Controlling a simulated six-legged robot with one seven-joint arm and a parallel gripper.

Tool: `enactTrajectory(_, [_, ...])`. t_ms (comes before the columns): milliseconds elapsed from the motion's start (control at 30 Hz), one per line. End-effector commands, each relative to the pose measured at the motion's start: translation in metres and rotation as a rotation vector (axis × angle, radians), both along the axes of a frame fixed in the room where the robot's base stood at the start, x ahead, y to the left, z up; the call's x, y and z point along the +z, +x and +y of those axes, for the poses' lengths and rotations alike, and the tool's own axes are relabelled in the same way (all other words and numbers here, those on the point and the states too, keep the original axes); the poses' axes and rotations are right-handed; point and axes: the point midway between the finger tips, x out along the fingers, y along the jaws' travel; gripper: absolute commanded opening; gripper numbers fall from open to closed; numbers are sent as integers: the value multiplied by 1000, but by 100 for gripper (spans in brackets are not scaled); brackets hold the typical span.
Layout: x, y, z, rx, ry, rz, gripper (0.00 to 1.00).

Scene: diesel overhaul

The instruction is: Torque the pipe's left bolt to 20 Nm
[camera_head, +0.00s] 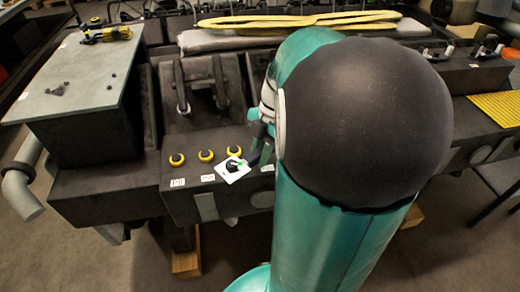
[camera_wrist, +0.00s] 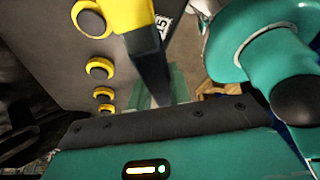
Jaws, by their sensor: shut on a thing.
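My gripper (camera_wrist: 157,88) is shut on a yellow-and-black tool (camera_wrist: 126,14), which rises from between the fingers in the wrist view. Its lower end is hidden. In the head view my gripper (camera_head: 259,145) is mostly hidden behind my arm, at the right end of a row of yellow-ringed black knobs (camera_head: 206,155) on a dark panel. The knobs also show in the wrist view (camera_wrist: 89,19). White labels (camera_head: 207,178) line the panel's front. A grey bent pipe (camera_head: 20,190) is at the far left; I cannot tell whether it is the task's pipe. I see no bolt clearly.
A white square (camera_head: 232,175) with a dark and green shape is near the gripper. A grey-topped bench (camera_head: 85,80) at the left bears a yellow power tool (camera_head: 104,32). Long yellow pieces (camera_head: 300,20) lie at the back. A yellow mat (camera_head: 497,107) lies at the right.

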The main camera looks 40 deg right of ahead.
Motion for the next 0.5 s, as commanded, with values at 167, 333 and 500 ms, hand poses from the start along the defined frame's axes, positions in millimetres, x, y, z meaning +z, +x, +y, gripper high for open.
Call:
enactTrajectory(167, [1,3,0,0,0,0,0])
enactTrajectory(333, [0,9,0,0,0,-1,0])
enactTrajectory(500, [1,10,0,1,0,-3,0])
